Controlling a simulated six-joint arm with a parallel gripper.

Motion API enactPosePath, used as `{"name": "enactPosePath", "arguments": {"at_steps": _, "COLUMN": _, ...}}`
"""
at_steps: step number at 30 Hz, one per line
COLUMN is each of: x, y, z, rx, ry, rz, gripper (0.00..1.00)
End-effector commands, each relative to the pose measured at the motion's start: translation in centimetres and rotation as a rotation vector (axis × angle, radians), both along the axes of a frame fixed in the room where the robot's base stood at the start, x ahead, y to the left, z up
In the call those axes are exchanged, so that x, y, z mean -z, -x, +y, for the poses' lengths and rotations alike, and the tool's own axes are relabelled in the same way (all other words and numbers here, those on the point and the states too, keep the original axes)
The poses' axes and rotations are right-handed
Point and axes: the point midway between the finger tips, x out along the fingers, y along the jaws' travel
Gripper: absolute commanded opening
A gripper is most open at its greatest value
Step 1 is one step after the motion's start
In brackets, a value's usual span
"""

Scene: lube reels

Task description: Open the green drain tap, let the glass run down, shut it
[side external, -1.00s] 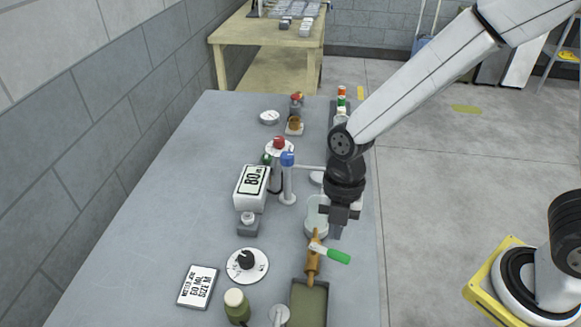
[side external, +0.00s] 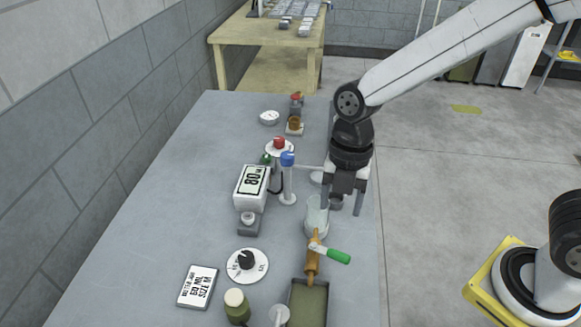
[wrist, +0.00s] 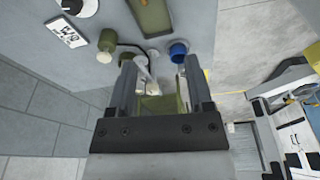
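The green drain tap handle (side external: 337,256) sits on a brown wooden spigot (side external: 312,264) in the side view. The handle points right, across the spigot. The pale clear glass (side external: 316,220) stands just behind the spigot; its liquid level cannot be read. My gripper (side external: 342,205) is open and empty, fingers pointing down, above and to the right of the glass. Its left finger overlaps the glass's edge in the picture; I cannot tell whether they touch. The wrist view shows the two spread fingers (wrist: 160,70); I cannot make out the tap there.
A tray (side external: 309,303) lies below the spigot. A display reading 80 (side external: 252,181), a blue-topped post (side external: 288,175), a dial (side external: 246,263), an 80 ml card (side external: 197,287) and an olive bottle (side external: 236,306) stand to the left. The table's right edge is close by.

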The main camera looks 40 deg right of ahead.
Motion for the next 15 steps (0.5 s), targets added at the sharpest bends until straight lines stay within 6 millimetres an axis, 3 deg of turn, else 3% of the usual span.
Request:
{"name": "enactPosePath", "arguments": {"at_steps": 5, "x": 0.8, "y": -0.1, "z": -0.2, "rx": 0.169, "ry": 0.015, "rz": 0.027, "gripper": 0.66}}
{"name": "enactPosePath", "arguments": {"at_steps": 15, "x": 2.9, "y": -0.3, "z": -0.8, "rx": 0.676, "ry": 0.061, "rz": 0.105, "gripper": 0.66}}
